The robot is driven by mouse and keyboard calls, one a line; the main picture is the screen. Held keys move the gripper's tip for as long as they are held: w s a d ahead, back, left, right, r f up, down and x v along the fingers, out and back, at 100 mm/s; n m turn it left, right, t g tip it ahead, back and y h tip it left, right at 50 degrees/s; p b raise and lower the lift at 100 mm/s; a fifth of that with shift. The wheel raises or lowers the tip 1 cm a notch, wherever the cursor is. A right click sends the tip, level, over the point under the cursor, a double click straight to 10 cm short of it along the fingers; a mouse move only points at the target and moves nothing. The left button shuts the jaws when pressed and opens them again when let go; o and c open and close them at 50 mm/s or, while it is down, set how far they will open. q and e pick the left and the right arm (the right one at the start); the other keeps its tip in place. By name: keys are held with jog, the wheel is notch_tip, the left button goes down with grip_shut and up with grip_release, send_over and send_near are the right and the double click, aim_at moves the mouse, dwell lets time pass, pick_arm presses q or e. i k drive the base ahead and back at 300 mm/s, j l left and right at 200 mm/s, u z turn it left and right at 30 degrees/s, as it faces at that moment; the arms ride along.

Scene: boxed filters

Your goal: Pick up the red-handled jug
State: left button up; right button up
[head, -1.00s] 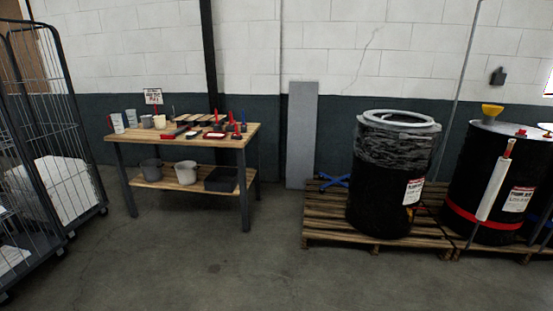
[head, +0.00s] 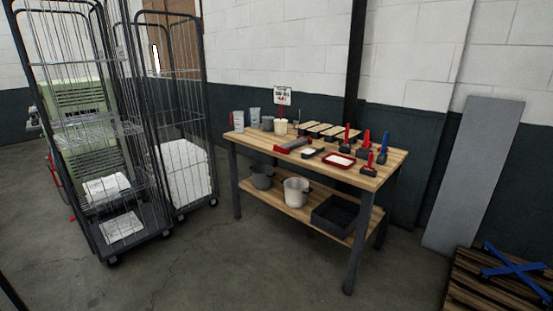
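Two pale jugs stand upright at the left end of the wooden workbench (head: 345,188). The front jug (head: 238,122) is nearest the left edge, and the back jug (head: 254,115) stands just behind it to the right. They are small in the head view, and I cannot tell for sure which one has the red handle. No gripper touches them in this view. Neither my left nor my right gripper is in view.
Red- and blue-handled tools, a red tray (head: 339,160) and cups share the bench top. Buckets and a black bin (head: 341,216) sit on its lower shelf. Wire roll cages (head: 106,130) stand left. A pallet (head: 490,285) lies at right. The floor in front is clear.

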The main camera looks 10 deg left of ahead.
aim_at(237, 115)
jog(key=i+j+u, duration=0.2)
jog(key=i+u, duration=0.25)
jog(key=i, duration=0.25)
jog(key=i+l+u, duration=0.1)
jog(key=i+u, duration=0.35)
jog(key=i, duration=0.25)
